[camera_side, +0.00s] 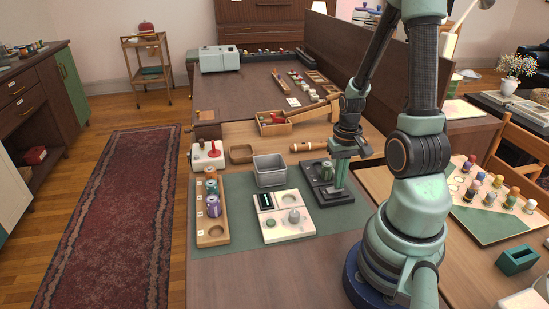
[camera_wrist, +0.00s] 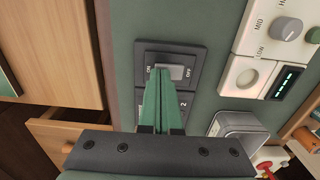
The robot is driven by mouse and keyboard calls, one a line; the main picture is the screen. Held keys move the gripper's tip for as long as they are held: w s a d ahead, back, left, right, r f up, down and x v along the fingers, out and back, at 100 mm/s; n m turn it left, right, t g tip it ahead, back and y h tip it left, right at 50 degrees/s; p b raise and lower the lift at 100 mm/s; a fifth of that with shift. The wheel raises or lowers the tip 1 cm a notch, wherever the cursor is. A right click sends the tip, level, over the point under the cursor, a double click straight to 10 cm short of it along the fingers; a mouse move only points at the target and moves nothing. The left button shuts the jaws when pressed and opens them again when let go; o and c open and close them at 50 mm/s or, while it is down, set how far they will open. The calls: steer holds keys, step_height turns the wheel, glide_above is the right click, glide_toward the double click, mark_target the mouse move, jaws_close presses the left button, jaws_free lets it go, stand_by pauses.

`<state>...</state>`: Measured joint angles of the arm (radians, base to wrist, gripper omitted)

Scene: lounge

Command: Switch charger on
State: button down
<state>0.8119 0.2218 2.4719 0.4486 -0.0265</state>
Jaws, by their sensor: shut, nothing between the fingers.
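A "2" is marked below. My gripper (camera_side: 339,185) is shut and empty. Its green fingertips (camera_wrist: 163,71) are over the ON side of the rocker and hide part of it. I cannot tell whether they touch it or which way the rocker is tipped.
Left of the charger is a cream panel (camera_side: 273,231) with a knob and small display. A grey bin (camera_side: 269,170) stands behind it. A wooden rack (camera_side: 213,235) holds several cylinders at the left. A box with a red knob (camera_side: 207,156) and a wooden-handled tool (camera_side: 307,147) are behind.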

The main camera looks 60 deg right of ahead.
steer(key=shift+f, duration=0.2)
steer(key=shift+r, duration=3.55)
steer(key=w+a+r+n+t, duration=0.2)
steer(key=w+a+r+n, duration=0.2)
steer(key=a+r, duration=0.3)
steer(key=w+a+r+n+t, duration=0.3)
steer(key=w+a+r+n, duration=0.2)
steer(key=a+r, duration=0.3)
steer(key=a, duration=0.4)
steer(key=shift+w+a+t, duration=0.3)
steer(key=shift+w+a, duration=0.1)
